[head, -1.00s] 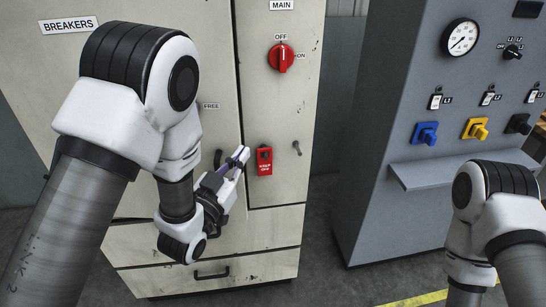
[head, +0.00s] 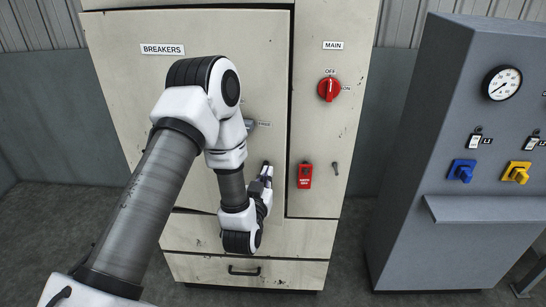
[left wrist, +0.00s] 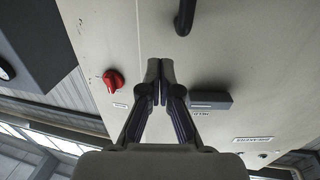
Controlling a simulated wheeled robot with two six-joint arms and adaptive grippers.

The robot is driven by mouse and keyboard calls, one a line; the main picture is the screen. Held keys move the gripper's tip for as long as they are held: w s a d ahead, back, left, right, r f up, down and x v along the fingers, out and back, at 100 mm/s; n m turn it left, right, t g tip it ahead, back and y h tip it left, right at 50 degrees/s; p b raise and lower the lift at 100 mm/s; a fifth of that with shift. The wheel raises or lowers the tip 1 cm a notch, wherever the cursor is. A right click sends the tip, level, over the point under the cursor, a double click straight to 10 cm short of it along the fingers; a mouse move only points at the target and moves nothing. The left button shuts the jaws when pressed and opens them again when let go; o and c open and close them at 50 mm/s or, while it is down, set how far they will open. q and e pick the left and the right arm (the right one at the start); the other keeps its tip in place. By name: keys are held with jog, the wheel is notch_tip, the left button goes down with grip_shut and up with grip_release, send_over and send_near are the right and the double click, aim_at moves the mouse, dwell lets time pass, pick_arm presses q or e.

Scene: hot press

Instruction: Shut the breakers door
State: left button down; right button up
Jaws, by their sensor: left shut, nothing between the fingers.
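The breakers door (head: 125,90) is the large beige panel under the BREAKERS label (head: 162,49). It lies nearly in line with the cabinet front, with dark seams along its top and right edges. I cannot tell if it is fully closed. My left gripper (head: 268,170) is shut and empty in front of the door's lower right part, near its free edge. In the left wrist view the shut fingertips (left wrist: 160,70) are close to the beige panel; contact is unclear. A black handle (left wrist: 184,18) and a grey latch (left wrist: 210,100) show there. My right gripper is out of view.
Drawers (head: 290,272) lie below the door. A grey console (head: 455,110) with a projecting shelf (head: 480,208) stands right. Floor between them is open.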

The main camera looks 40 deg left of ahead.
aim_at(273, 156)
pick_arm(q)
jog(key=p+x, duration=0.1)
jog(key=x, duration=0.4)
jog(key=shift+a+p, duration=0.25)
jog(key=shift+p, duration=0.15)
jog(key=shift+w+a+f, duration=0.1)
jog(key=shift+w, duration=0.4)
